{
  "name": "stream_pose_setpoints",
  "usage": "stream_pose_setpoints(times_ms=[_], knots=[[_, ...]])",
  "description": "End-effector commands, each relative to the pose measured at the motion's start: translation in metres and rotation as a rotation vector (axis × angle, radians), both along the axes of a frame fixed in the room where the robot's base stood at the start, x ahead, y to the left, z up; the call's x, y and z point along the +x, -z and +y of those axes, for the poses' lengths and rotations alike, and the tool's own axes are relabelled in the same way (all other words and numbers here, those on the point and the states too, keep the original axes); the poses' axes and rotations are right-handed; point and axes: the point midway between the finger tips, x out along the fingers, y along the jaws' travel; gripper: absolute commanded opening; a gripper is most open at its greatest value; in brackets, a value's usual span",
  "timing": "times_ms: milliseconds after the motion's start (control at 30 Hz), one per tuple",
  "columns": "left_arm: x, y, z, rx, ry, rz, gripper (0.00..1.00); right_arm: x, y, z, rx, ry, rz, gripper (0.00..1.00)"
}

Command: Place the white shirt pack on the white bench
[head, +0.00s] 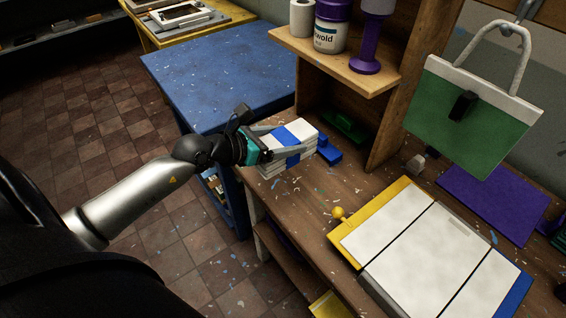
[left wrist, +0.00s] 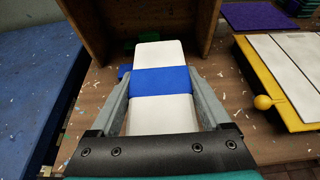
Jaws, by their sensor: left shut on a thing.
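The white shirt pack (head: 301,129) is a stack of flat white layers with a blue band around its middle. My left gripper (head: 290,143) is shut on it, with a finger along each long side. The left wrist view shows the pack (left wrist: 158,115) between the two grey fingers (left wrist: 163,108), its far end pointing toward the wooden shelf. The pack is over the brown wooden workbench (head: 330,200), near its left edge; I cannot tell whether it touches the top. I see no bench that is clearly white. My right gripper is not in view.
A small blue block (head: 329,154) lies close to the pack's far end. A wooden shelf unit (head: 390,125) stands behind. A folding panel with white faces (head: 425,235) and a yellow knob (head: 338,212) fills the right side. A blue table (head: 225,75) stands at the left.

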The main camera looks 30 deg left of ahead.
Motion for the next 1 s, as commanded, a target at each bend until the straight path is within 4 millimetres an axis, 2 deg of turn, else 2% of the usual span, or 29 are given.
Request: stream_pose_setpoints(times_ms=[33, 100, 333, 533, 933, 967, 1000], knots=[[0.0, 0.014, 0.0, 0.0, 0.0, 0.0, 0.16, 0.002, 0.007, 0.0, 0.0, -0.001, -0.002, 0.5], [0.0, 0.023, 0.0, 0.001, 0.001, -0.002, 0.16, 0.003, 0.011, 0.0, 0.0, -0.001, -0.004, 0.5], [0.0, 0.041, 0.0, 0.002, 0.002, -0.002, 0.16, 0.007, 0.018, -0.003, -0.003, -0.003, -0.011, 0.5], [0.001, 0.068, 0.0, 0.002, 0.001, -0.002, 0.16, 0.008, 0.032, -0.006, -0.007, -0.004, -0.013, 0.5], [0.001, 0.072, 0.0, -0.001, 0.001, -0.003, 0.16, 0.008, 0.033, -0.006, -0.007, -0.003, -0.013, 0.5], [0.0, 0.072, 0.0, 0.0, 0.001, -0.002, 0.83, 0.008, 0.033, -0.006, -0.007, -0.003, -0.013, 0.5], [0.0, 0.072, 0.0, 0.0, 0.001, -0.001, 0.88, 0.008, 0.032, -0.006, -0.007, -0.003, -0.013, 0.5]])
